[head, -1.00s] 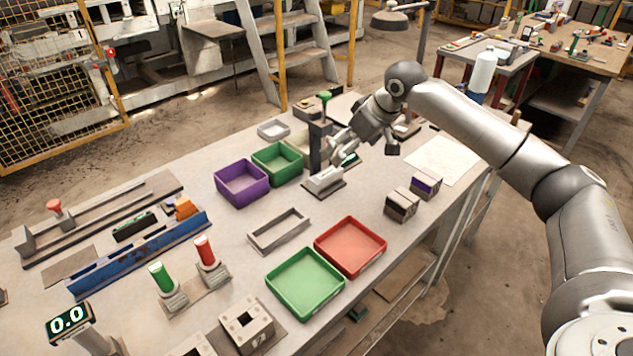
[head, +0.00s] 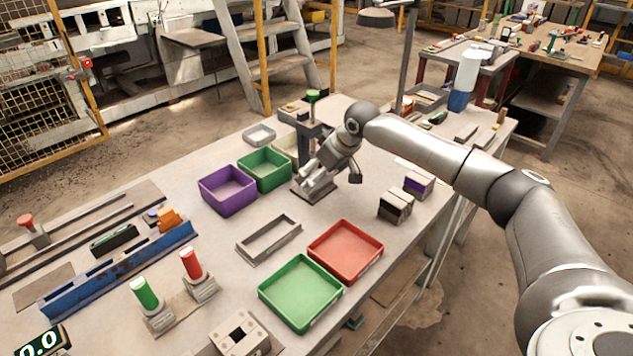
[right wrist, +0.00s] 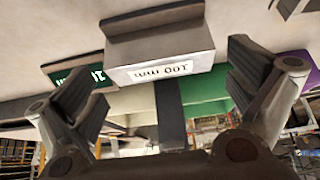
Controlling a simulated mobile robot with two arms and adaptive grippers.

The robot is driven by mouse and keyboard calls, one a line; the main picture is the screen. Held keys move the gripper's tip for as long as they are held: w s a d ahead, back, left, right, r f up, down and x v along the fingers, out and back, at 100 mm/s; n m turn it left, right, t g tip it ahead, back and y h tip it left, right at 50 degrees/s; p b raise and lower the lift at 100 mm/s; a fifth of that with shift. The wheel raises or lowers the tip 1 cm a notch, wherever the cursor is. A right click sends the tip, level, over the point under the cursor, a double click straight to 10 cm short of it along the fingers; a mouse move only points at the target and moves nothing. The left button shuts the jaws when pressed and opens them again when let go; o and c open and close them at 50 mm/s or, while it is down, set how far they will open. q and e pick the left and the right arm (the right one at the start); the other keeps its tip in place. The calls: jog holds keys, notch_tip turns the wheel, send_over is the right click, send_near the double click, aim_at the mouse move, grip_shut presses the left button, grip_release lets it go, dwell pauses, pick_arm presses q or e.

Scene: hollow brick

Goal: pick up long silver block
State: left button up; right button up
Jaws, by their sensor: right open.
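The long silver block (right wrist: 160,65) shows in the right wrist view with an upside-down "100 mm" label on its face. It rests against a grey base or surface behind it. My right gripper (right wrist: 165,85) is open, one finger towards each end of the block; I cannot tell whether they touch it. In the head view, my right gripper (head: 316,181) is over the dark base plate (head: 303,194) and hides most of the block. My left gripper is in neither view.
A dark post (head: 307,140) stands close behind the gripper. Purple (head: 228,196) and green (head: 264,175) bins are to the left. A grey frame (head: 268,240), a red tray (head: 345,252) and a green tray (head: 301,297) lie in front.

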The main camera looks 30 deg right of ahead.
jog(key=shift+x, duration=1.45)
jog(key=c, duration=1.1)
jog(key=shift+r, duration=0.1)
jog(key=shift+c, duration=0.5)
